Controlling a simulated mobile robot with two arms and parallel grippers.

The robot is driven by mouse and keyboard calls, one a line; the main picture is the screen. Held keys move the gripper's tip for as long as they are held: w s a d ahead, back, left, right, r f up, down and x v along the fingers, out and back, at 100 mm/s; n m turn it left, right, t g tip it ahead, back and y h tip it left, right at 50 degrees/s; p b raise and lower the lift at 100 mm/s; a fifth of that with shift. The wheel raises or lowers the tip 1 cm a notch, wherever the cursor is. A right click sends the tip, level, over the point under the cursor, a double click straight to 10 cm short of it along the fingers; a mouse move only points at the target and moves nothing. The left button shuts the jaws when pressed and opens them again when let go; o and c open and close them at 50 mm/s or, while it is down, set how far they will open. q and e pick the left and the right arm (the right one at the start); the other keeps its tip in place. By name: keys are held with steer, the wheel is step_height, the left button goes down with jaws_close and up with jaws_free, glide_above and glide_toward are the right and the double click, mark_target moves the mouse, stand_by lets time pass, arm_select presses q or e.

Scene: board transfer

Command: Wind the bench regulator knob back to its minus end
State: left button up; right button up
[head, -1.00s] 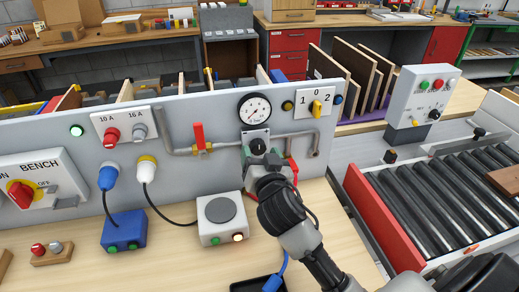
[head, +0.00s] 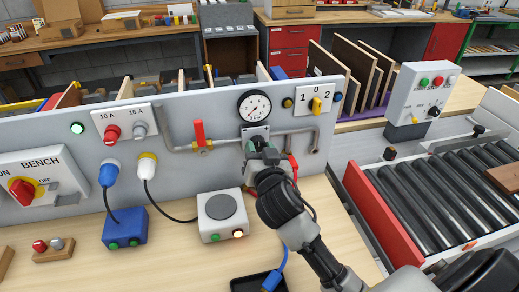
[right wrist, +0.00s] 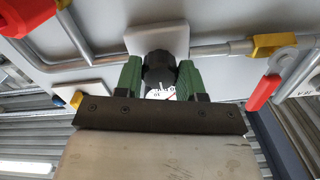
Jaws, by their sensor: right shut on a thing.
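The black regulator knob (right wrist: 159,68) sits on a light square plate (head: 255,131) on the grey bench panel, just below the round pressure gauge (head: 254,106). My right gripper (head: 259,147) reaches up to the panel and covers most of the knob in the head view. In the right wrist view the two green fingers of my right gripper (right wrist: 159,78) stand on either side of the knob and are shut on it. A white dial with a red mark (right wrist: 162,92) shows partly below the knob there. My left gripper is not in view.
A pipe with a red-handled valve (head: 199,133) runs left of the knob. A yellow selector switch (head: 317,104) is to its upper right. A white box with a round top (head: 221,212) and a dark tray (head: 257,283) lie on the bench near my right arm. A roller conveyor (head: 430,200) stands right.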

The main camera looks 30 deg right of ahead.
steer(key=n+p, duration=0.1)
steer(key=n, duration=0.2)
steer(key=shift+r+p, duration=0.1)
steer(key=shift+p, duration=0.25)
steer(key=n+p, duration=0.2)
steer(key=n, duration=0.2)
steer(key=shift+d+n, duration=0.1)
steer(key=shift+n, duration=0.3)
steer(key=n+p, duration=0.2)
steer(key=n, duration=0.1)
steer(key=shift+r, duration=0.1)
steer(key=n+p, duration=0.1)
steer(key=n, duration=0.3)
steer(key=shift+d+p, duration=0.1)
steer(key=shift+p, duration=0.25)
steer(key=n+p, duration=0.3)
steer(key=n, duration=0.3)
steer(key=shift+r+n, duration=0.1)
steer(key=shift+n, duration=0.2)
steer(key=n+p, duration=0.2)
steer(key=n, duration=0.3)
steer(key=shift+n, duration=0.3)
